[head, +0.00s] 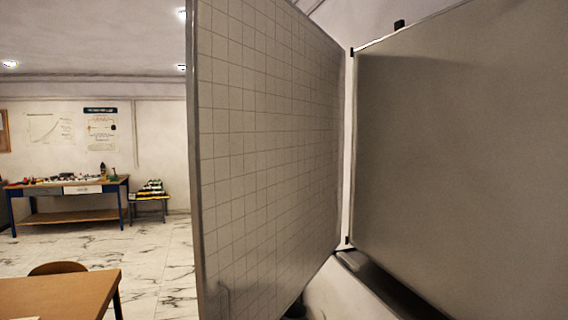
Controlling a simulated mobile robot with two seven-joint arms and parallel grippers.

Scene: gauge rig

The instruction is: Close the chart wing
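The chart wing (265,150) is a tall panel with a grid of squares on its face. It stands swung out from the large grey board (465,160) on the right, at a wide angle to it. The two meet at a vertical hinge edge (348,150) with dark hinges at top and bottom. The wing's free edge (193,160) is the near left one. A faint handle-like shape (224,298) shows low on the wing near that edge. Neither of my grippers is in view.
A wooden table (60,295) with a chair (57,268) behind it stands at the lower left. A workbench (70,190) with tools and a small loaded stand (150,205) are by the far wall. A ledge (385,285) runs below the board. Marble floor (150,255) lies open left of the wing.

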